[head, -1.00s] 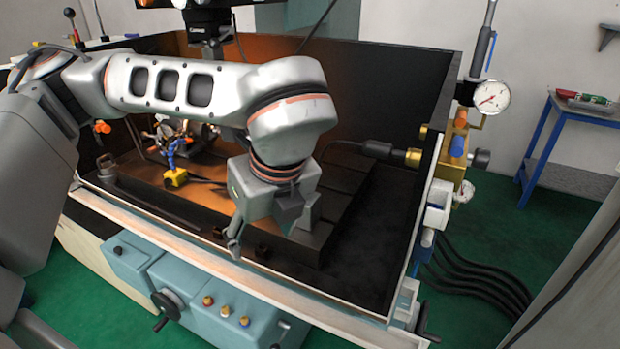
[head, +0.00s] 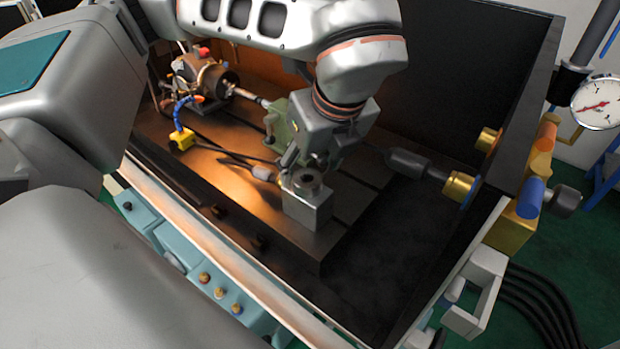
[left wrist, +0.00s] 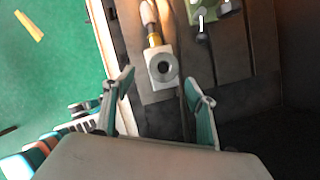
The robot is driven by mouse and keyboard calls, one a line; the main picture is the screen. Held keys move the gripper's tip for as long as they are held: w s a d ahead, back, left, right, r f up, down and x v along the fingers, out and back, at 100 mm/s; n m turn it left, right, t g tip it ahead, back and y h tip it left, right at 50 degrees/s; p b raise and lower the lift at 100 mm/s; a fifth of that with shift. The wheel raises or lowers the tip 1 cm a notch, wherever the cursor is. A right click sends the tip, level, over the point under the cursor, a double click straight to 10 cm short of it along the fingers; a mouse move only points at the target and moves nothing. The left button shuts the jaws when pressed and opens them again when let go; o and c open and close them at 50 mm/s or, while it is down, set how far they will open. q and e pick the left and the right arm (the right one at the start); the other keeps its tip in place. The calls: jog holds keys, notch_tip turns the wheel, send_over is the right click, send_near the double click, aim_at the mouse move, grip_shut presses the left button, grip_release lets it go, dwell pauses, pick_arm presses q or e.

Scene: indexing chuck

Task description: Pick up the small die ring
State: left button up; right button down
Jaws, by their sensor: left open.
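The small die ring (head: 307,181) appears as a dark grey ring on top of a light grey square block (head: 307,208) on the machine table. In the left wrist view the ring (left wrist: 163,68) is seen from above, with a dark round hole, and the block (left wrist: 152,76) lies around it. My left gripper (head: 303,160) is just above and behind the ring in the head view. In the left wrist view its two fingers (left wrist: 164,84) are spread wide with nothing between them, and the ring shows just beyond the tips. My right gripper is not in view.
A green tailstock-like part (head: 287,122) and a brown chuck unit (head: 205,78) stand behind on the table. A yellow block with a blue hose (head: 180,138) is to the left. A dark rod with a brass fitting (head: 458,187) juts in from the right wall. Dark tray walls surround the table.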

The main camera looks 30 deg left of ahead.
aim_at(309, 172)
pick_arm(q)
jog(key=x, duration=0.4)
jog(key=shift+w+f, duration=0.2)
jog(key=shift+w, duration=0.15)
jog(key=shift+w+a+f, duration=0.2)
jog(key=shift+f, duration=0.35)
grip_shut()
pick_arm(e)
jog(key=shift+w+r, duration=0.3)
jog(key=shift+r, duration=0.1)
pick_arm(q)
jog(key=shift+r, duration=0.15)
